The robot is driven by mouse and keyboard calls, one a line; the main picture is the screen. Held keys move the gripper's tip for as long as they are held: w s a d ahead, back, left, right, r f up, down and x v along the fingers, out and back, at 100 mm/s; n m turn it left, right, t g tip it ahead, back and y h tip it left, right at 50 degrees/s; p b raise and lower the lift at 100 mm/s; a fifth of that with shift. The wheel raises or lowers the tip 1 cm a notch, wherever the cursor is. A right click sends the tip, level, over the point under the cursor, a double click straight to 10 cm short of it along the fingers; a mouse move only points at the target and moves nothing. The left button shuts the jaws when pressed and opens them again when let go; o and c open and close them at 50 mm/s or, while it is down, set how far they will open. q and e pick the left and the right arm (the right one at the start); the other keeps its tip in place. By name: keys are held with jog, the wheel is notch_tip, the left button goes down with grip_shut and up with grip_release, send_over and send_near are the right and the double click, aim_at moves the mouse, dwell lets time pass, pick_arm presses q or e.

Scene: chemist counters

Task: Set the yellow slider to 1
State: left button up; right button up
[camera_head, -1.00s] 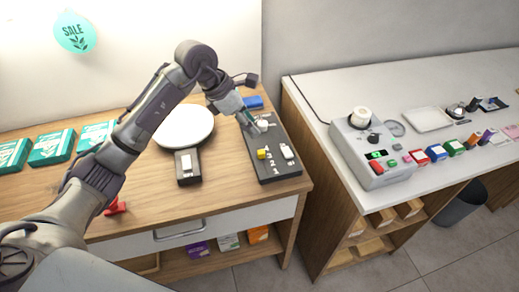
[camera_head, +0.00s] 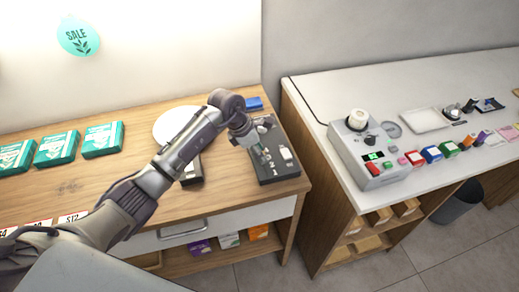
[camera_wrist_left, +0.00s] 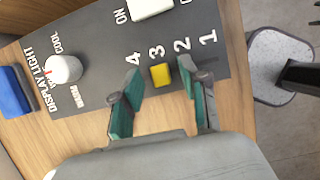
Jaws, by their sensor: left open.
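The yellow slider (camera_wrist_left: 160,74) is a small yellow block on a dark control panel (camera_wrist_left: 90,35). In the left wrist view it sits by the printed 3; the 1 is farther right, beyond the 2. My left gripper (camera_wrist_left: 163,100) is open, with one green-tipped finger on each side of the slider and gaps between. I cannot tell whether the fingertips touch the panel. In the head view my left gripper (camera_head: 262,157) is over the panel (camera_head: 288,172) and hides the slider. My right gripper is not in view.
A white switch (camera_head: 286,153) is on the panel close to the gripper. A white knob (camera_wrist_left: 63,69) and a blue object (camera_wrist_left: 14,92) show in the wrist view. Green boxes (camera_head: 103,139) stand left on the wooden counter. A grey device (camera_head: 366,150) stands on the right counter.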

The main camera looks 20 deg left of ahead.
aim_at(270, 175)
pick_arm(q)
jog(key=shift+d+f, duration=0.1)
jog(key=shift+f, duration=0.1)
grip_shut()
dwell(0.3)
jog(key=s+d, duration=0.2)
jog(key=s, duration=0.1)
jog(key=s+d, duration=0.1)
jog(key=s, duration=0.1)
jog(key=shift+s+d+p, duration=0.1)
jog(key=shift+d+p, duration=0.1)
jog(key=shift+p, duration=0.2)
jog(key=shift+d+f, duration=0.1)
